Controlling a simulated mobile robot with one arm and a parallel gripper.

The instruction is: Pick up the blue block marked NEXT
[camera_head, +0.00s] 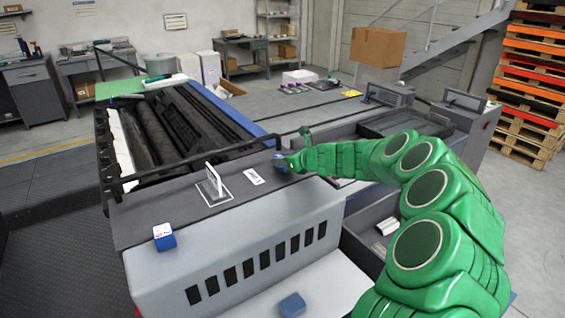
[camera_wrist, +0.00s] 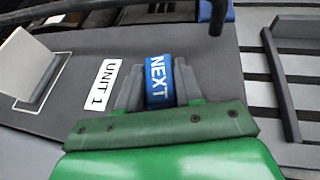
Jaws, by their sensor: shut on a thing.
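The blue block marked NEXT (camera_wrist: 158,80) is between the grey fingers of my gripper (camera_wrist: 158,88) in the wrist view, its white lettering facing the camera. My gripper is shut on it. In the head view the block (camera_head: 279,161) shows as a small blue shape at the tip of my green arm, by the right end of the grey machine top. My gripper (camera_head: 284,163) partly hides it there. I cannot tell whether the block touches the surface below.
A white UNIT 1 label (camera_wrist: 103,87) and an upright plate on a stand (camera_head: 214,186) are left of the block. Another blue block (camera_head: 164,237) with a white top sits at the machine's front left. A further blue block (camera_head: 292,304) lies on the lower pale ledge.

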